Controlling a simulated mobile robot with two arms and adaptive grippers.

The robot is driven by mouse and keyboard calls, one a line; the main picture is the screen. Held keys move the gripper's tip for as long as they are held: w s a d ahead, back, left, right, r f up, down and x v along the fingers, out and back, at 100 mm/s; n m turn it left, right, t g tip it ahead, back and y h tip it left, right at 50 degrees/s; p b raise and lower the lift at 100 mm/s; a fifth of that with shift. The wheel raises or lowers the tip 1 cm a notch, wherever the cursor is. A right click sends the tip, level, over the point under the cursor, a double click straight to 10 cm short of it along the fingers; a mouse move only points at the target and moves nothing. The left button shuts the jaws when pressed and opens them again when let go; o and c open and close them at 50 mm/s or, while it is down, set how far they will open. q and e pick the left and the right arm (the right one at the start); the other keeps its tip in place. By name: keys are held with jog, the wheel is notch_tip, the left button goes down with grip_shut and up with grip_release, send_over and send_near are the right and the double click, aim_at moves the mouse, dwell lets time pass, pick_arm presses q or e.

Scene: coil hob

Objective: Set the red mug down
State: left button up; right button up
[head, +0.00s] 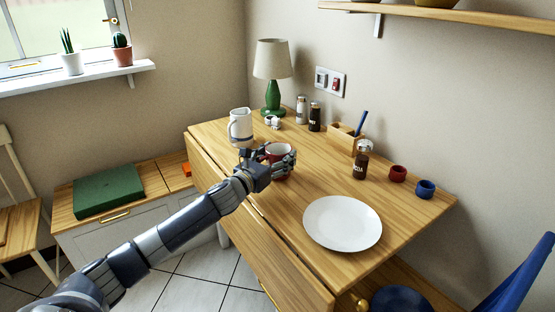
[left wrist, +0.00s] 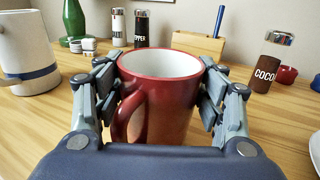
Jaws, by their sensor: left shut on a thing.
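The red mug (left wrist: 165,100), white inside, stands upright between the fingers of my left gripper (left wrist: 162,95) in the left wrist view, its handle toward the camera on the left. In the head view, my left gripper (head: 273,165) is shut on the red mug (head: 277,149) at the left part of the wooden table (head: 300,190). The fingers partly hide the mug there. The mug's base is hidden by the gripper, so I cannot tell whether it touches the table. My right gripper does not show.
A white jug (head: 240,128) stands just behind and left of the mug. A green lamp (head: 273,95), salt and pepper shakers (head: 315,117), a cocoa jar (head: 361,163) and a wooden holder (head: 343,138) are further back. A white plate (head: 342,223) lies in front. Bare tabletop lies right of the mug.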

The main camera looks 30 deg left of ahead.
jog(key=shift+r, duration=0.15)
pick_arm(q)
jog(key=shift+f, duration=0.1)
jog(key=o, duration=1.2)
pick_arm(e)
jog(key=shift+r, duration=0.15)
pick_arm(q)
jog(key=shift+s, duration=0.1)
jog(key=shift+s, duration=0.35)
jog(key=s, duration=0.9)
jog(key=shift+s, duration=0.4)
jog(key=shift+s+d, duration=0.1)
jog(key=shift+s, duration=0.6)
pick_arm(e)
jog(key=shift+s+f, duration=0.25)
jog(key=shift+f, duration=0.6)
